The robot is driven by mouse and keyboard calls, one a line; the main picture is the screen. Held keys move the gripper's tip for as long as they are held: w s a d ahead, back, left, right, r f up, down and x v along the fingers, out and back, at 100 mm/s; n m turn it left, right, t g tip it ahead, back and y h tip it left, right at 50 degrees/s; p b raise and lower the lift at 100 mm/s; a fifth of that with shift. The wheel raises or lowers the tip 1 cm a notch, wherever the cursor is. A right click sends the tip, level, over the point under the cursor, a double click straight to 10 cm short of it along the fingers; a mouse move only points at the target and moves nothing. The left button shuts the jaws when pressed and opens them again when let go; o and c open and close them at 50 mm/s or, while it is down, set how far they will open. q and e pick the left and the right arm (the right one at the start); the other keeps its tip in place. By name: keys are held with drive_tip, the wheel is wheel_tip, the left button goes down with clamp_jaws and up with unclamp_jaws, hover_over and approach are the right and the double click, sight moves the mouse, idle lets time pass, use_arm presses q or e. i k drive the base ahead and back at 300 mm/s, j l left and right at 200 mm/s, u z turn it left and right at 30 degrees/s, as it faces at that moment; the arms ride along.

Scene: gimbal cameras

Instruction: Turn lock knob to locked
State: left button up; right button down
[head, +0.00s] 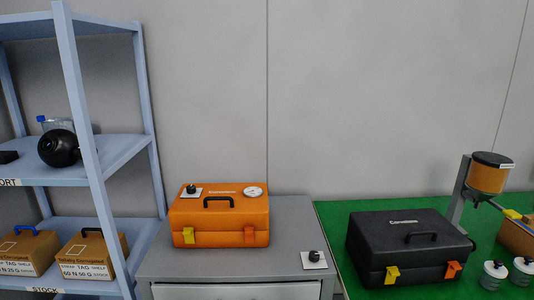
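A small black knob (313,255) on a white square plate (314,262) sits at the front right corner of the grey cabinet's top. A second black knob (191,188) on a white plate is on the lid of the orange case (221,218), left of its handle. Which of them is the lock knob I cannot tell, and their markings are too small to read. Neither of my grippers is in view.
The grey cabinet (290,225) carries the orange case. A black case (403,252) stands on a green surface (335,215) at right, near an orange-and-black hopper (490,174) and two lidded jars. A blue-grey shelf (92,150) holding boxes and a black round object (59,148) stands at left.

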sight(314, 257)
drive_tip(key=i+j, duration=0.2)
drive_tip(key=i, duration=0.15)
drive_tip(key=i+j, duration=0.2)
drive_tip(key=i, duration=0.2)
drive_tip(key=i+j+z, duration=0.1)
drive_tip(key=i, duration=0.25)
drive_tip(key=j, duration=0.05)
